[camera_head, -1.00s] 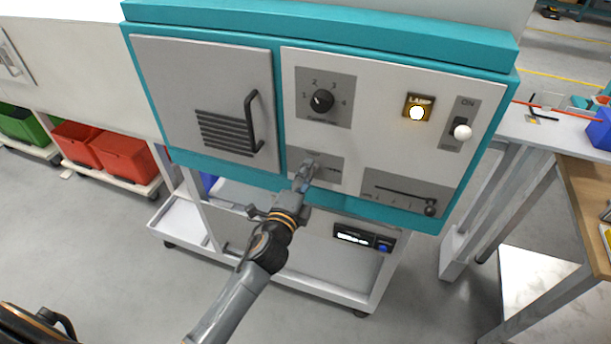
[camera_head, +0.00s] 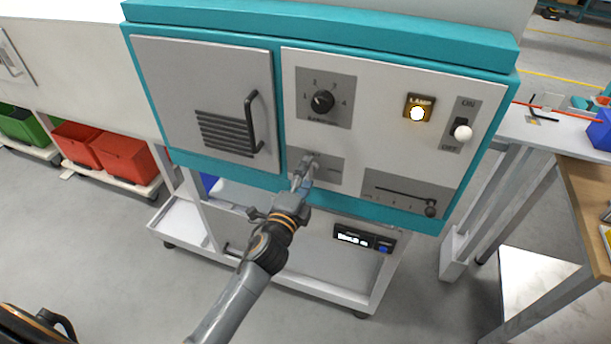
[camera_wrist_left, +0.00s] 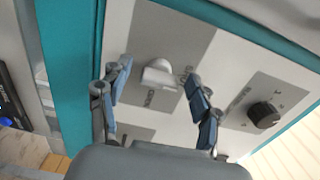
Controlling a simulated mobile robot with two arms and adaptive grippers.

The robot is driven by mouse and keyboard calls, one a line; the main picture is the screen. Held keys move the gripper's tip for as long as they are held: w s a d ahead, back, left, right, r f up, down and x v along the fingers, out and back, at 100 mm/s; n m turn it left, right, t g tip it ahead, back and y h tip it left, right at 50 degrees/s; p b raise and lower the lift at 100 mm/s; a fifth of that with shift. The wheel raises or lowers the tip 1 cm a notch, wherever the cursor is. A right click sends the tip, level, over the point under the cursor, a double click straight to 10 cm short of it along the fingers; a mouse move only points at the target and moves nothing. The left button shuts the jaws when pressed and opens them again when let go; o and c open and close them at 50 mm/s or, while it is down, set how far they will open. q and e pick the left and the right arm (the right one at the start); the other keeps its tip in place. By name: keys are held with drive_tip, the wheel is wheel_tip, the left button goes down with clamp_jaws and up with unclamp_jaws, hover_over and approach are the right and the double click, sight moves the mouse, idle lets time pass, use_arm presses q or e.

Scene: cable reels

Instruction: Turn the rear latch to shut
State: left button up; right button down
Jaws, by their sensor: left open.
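The latch is a small light-grey knob (camera_wrist_left: 158,77) on a darker grey plate (camera_wrist_left: 165,52) with lettering, low on the panel front. In the head view the plate (camera_head: 329,171) is partly covered by my left gripper (camera_head: 303,172). In the left wrist view my left gripper (camera_wrist_left: 157,85) is open, with one finger on each side of the knob. Gaps show between the knob and both fingers, and nothing is held.
Above the latch is a black rotary dial (camera_head: 323,101). To the right are a lit lamp (camera_head: 417,113), a white-tipped switch (camera_head: 462,132) and a slider (camera_head: 431,208). A door handle (camera_head: 252,122) sticks out at left. A cart (camera_head: 325,285) stands below.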

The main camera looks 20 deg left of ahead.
use_arm(q)
drive_tip(key=shift+s, duration=0.1)
drive_tip(key=s, duration=1.1)
drive_tip(key=shift+s+a, duration=0.2)
drive_tip(key=shift+s, duration=0.2)
drive_tip(key=shift+f, duration=0.1)
drive_tip(key=s+f+n+g, duration=0.2)
drive_tip(key=s+f+g, duration=0.1)
drive_tip(key=f, duration=0.8)
drive_tip(key=s+f+n+g, duration=0.2)
drive_tip(key=s+f+n, duration=0.1)
drive_tip(key=f, duration=0.8)
drive_tip(key=s+f+n+g, duration=0.2)
drive_tip(key=s+f+g, duration=0.1)
drive_tip(key=f, duration=0.9)
drive_tip(key=s+a+f+n+g, duration=0.2)
drive_tip(key=s+f, duration=0.4)
drive_tip(key=s, duration=0.4)
drive_tip(key=s+a+f+n+g, duration=0.1)
drive_tip(key=s+f+n+g, duration=0.3)
drive_tip(key=s+f, duration=0.3)
drive_tip(key=s+a+f+n+g, duration=0.2)
drive_tip(key=s+f, duration=0.4)
drive_tip(key=s, duration=0.7)
drive_tip(key=shift+a+f+n+g+y, duration=0.3)
drive_tip(key=shift+n+g, duration=0.1)
drive_tip(key=shift+g, duration=0.1)
